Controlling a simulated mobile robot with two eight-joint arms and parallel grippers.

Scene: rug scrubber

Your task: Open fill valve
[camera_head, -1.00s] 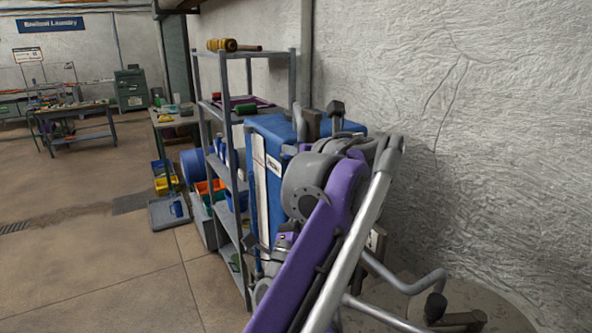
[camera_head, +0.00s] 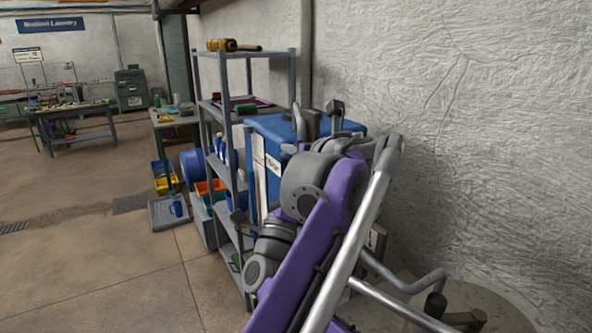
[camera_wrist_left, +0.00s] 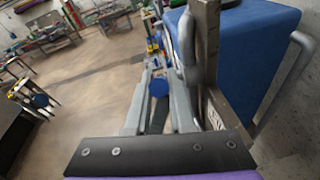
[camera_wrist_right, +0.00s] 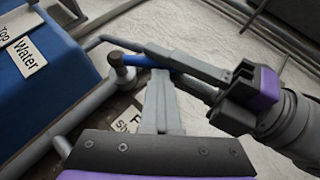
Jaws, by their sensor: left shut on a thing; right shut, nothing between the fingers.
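The rug scrubber's blue tank (camera_head: 275,125) stands between the shelf and the wall, largely behind my purple arm; it also shows in the right wrist view (camera_wrist_right: 35,85). In the right wrist view a blue valve handle (camera_wrist_right: 142,60) is at the end of a grey pipe, near a partly covered label (camera_wrist_right: 122,130).
A grey metal shelf (camera_head: 228,55) stands just left of the machine, with bottles and bins. The textured wall (camera_head: 480,120) is close on the right. Open floor (camera_head: 90,240) lies to the left, with a grey tray (camera_head: 160,215) on it.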

